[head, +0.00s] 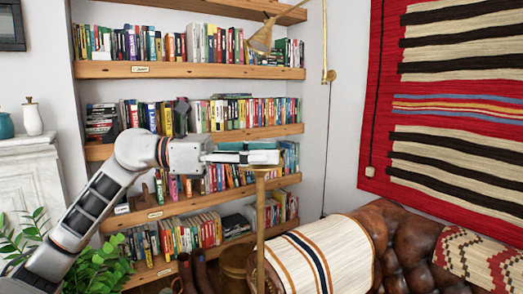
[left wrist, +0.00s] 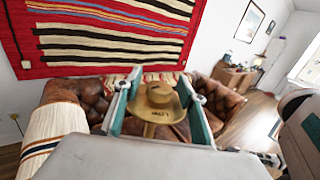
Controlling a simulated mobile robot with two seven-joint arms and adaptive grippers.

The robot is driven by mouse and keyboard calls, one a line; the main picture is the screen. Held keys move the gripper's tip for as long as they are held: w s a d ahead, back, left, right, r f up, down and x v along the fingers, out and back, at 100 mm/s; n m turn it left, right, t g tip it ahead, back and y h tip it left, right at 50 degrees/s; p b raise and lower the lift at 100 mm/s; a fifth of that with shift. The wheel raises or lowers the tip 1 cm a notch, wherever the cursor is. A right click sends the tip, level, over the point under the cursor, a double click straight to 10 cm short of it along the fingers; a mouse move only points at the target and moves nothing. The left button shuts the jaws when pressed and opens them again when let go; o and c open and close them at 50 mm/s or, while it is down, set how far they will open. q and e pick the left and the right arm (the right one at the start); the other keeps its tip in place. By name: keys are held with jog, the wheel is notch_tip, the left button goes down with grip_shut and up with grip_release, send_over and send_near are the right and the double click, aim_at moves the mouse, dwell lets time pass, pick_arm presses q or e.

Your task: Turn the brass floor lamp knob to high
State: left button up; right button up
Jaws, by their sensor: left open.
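The brass floor lamp shows in the head view as an upright pole (head: 260,225) with a flat top just under my left gripper (head: 264,157). In the left wrist view the brass knob (left wrist: 159,94) stands on a round brass plate (left wrist: 153,112) with dark lettering too small to read surely. My left gripper (left wrist: 160,88) is open, with its teal-padded fingers on either side of the knob and visible gaps between. In the head view the fingers hide the knob. My right gripper is in neither view.
A brown leather sofa (head: 400,240) with a striped throw (head: 323,255) stands behind the lamp. Bookshelves (head: 190,70) fill the alcove. A brass cone shade (head: 264,38) hangs above on a wall arm. A green plant (head: 95,265) is at lower left.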

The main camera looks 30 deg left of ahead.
pick_arm(q)
jog(key=c, duration=1.2)
jog(key=shift+o, duration=0.2)
